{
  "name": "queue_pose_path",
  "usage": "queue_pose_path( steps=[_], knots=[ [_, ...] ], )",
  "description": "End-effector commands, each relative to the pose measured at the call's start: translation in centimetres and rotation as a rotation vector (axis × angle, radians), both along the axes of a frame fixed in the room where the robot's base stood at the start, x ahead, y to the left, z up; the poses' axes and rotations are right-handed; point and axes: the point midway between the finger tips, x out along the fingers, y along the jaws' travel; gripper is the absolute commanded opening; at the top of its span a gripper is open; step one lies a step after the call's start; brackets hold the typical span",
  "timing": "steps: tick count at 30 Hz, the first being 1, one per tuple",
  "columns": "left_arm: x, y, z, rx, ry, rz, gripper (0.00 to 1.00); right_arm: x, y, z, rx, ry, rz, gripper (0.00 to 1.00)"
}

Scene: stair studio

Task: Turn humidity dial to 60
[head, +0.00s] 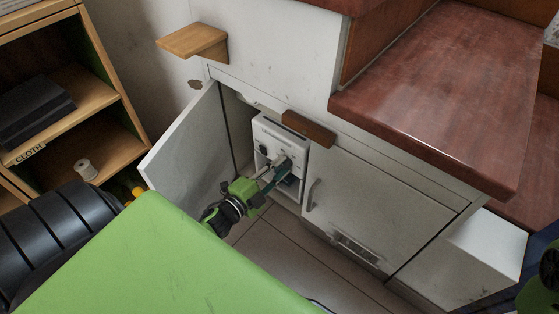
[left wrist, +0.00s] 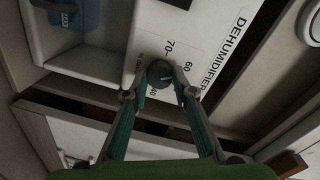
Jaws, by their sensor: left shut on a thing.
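The white dehumidifier (head: 282,132) stands inside an open low cabinet under the stairs. The left wrist view shows its panel (left wrist: 165,25) with the word DEHUMIDIFIER and a printed scale where 60 and 70 can be read. The dark round humidity dial (left wrist: 160,74) sits in front of that scale; its exact setting is unclear. My left gripper (head: 280,168) reaches into the cabinet. In the left wrist view its fingertips (left wrist: 159,92) lie on either side of the dial, shut on it. In the head view the fingers hide the dial. My right gripper is not in view.
The open cabinet door (head: 185,140) stands left of my left arm. A closed door (head: 365,200) with a handle is to the right. A wooden block (head: 308,128) juts out above the dehumidifier. An open shelf (head: 65,100) stands at far left.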

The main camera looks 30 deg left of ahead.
Motion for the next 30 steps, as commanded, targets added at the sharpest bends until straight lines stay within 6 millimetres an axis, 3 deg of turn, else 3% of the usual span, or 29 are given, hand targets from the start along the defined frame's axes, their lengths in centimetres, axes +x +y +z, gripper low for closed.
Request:
queue_pose_path(
  steps=[14,15,16,26,30],
  knots=[
    [-0.01,0.04,-0.06,0.012,0.0,0.001,0.03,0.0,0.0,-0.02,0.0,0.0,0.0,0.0],
    [-0.02,0.04,-0.06,0.012,0.0,0.001,0.33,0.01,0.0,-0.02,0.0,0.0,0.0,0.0],
    [-0.01,0.03,-0.06,0.012,0.0,0.001,0.4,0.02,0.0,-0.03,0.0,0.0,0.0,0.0],
    [-0.05,0.03,-0.03,0.012,0.0,0.0,0.42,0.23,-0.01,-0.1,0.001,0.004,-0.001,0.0],
    [-1.0,0.11,-0.06,0.011,0.001,0.001,0.42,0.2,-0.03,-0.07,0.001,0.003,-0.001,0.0]
  ],
)
